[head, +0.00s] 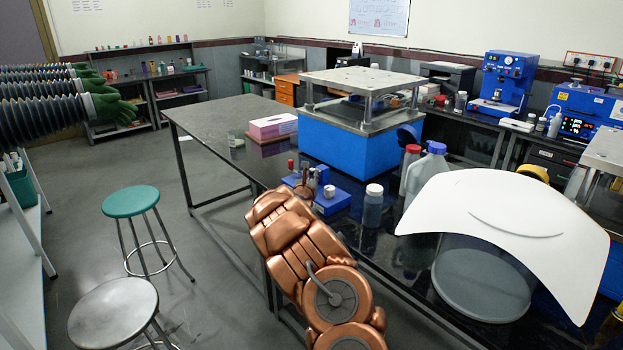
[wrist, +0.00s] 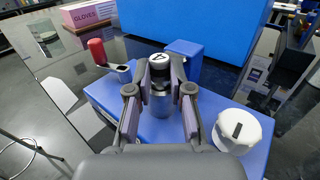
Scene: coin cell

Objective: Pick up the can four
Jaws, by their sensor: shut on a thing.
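The gripper is shut on the can, a finger on each side. The can is over a blue base (wrist: 180,127); I cannot tell whether it touches it. In the head view the blue base (head: 337,205) is on the dark table, and my copper arm partly hides this area.
A red-handled item (wrist: 97,50) and a blue block (wrist: 184,57) are nearby. A white-capped bottle (head: 373,205) and a large blue press (head: 345,150) stand around the base. A pink gloves box (head: 272,126) is further back.

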